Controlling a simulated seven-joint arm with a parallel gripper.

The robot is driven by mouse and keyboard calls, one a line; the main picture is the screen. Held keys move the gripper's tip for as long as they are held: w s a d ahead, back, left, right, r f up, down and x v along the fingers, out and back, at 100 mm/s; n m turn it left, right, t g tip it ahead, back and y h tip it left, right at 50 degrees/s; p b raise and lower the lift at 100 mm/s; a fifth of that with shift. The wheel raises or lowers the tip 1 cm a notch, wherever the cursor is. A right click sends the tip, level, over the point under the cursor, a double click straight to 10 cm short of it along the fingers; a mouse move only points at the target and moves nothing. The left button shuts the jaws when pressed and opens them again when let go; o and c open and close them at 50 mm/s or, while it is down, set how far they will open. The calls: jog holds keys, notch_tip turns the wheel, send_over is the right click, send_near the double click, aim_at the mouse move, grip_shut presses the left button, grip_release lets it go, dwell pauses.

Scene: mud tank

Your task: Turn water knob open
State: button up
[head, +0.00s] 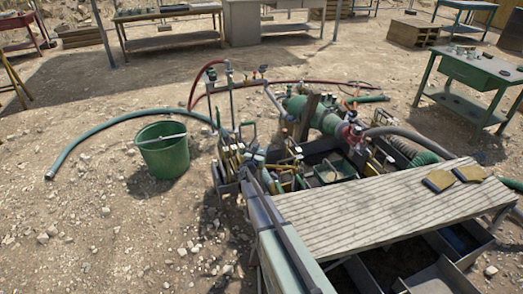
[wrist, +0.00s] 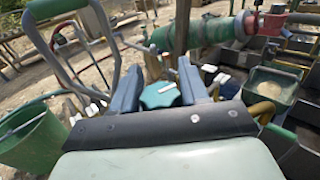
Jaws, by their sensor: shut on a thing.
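The water knob (wrist: 157,96) is a teal, lobed handwheel with a pale bar across its top. It sits between the two grey-blue fingers of my gripper (wrist: 159,82) in the wrist view. The fingers are shut on it, one on each side. In the head view my arm reaches away from the bottom centre, and my gripper (head: 253,166) is among the pipes and fittings at the tank's near left end. I cannot pick out the knob there, and how far it is turned does not show.
A green bucket (head: 164,151) stands left of the tank, beside a teal hose (head: 98,128) on gravel. A green pump (head: 318,114) and pipes crowd the area beyond my gripper. A ribbed board (head: 375,208) covers the tank's right part. Open gravel lies at left.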

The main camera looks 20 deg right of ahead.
jog(key=shift+w+a+r+n+t+y, duration=0.1)
jog(key=shift+w+n+t+y, duration=0.05)
jog(key=shift+n+t+y, duration=0.7)
jog(key=shift+w+a+n+t+y, duration=0.1)
jog(key=shift+n+t+y, duration=0.45)
jog(key=shift+y, duration=0.5)
jog(key=shift+n+y, duration=0.3)
jog(key=o, duration=1)
jog(key=shift+c, duration=0.2)
jog(key=shift+s, duration=0.1)
jog(key=v, duration=1.3)
jog(key=shift+s+a, duration=0.2)
jog(key=shift+s, duration=0.15)
